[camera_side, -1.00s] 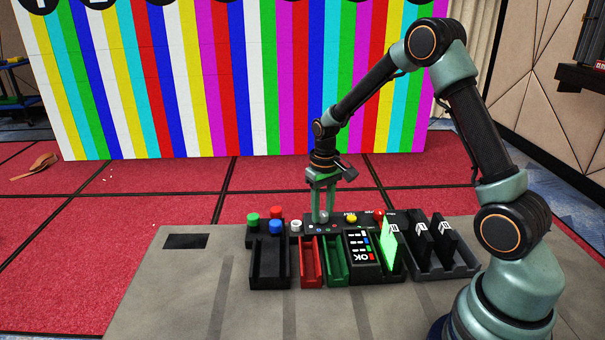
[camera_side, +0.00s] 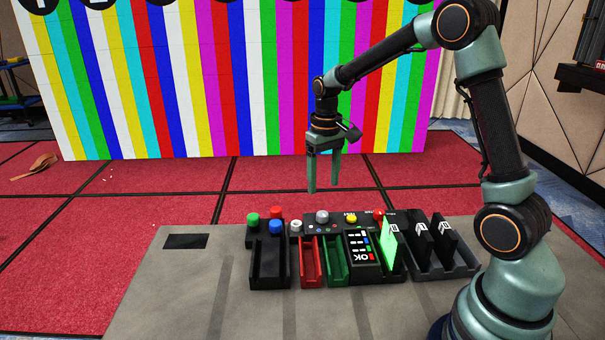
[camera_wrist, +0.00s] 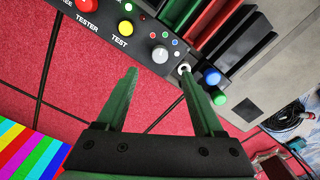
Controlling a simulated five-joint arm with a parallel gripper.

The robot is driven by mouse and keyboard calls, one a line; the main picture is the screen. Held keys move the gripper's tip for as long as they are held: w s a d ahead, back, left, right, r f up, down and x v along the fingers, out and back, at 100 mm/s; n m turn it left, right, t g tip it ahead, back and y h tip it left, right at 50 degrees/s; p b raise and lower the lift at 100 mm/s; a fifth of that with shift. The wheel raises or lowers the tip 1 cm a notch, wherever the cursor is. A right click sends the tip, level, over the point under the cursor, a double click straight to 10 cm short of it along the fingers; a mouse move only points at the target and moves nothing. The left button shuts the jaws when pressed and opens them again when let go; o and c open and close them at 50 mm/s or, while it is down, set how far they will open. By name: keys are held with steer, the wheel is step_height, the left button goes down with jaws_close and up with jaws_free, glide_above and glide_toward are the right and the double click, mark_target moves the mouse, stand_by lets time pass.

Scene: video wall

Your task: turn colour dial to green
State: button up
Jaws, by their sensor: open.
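The colour dial is a grey round knob (camera_side: 321,216) on the black panel behind the trays. In the wrist view the dial (camera_wrist: 160,54) has small coloured dots around part of it, among them red, blue and green. I cannot tell for sure which dot its pointer faces. My gripper (camera_side: 324,186) is open and empty, pointing down, above the dial and apart from it. In the wrist view the gripper (camera_wrist: 158,71) has its two green fingers spread, with the dial between and just beyond the tips.
A yellow button (camera_side: 351,217) and a red button (camera_side: 378,215) are right of the dial. A white-topped control (camera_side: 296,225) and blue, red and green knobs (camera_side: 276,227) are left. Red (camera_side: 311,262) and green trays and a lit green card (camera_side: 389,245) stand in front.

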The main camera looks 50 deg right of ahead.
step_height(320, 180, up, 3)
steer(key=shift+r, duration=0.2)
steer(key=s+a+r+n+t, duration=0.2)
steer(key=s+a+r+t, duration=0.3)
steer(key=s+a, duration=0.5)
steer(key=shift+s+a+r+n+t, duration=0.35)
steer(key=shift+s+r, duration=0.8)
steer(key=shift+s, duration=0.8)
steer(key=shift+d, duration=0.1)
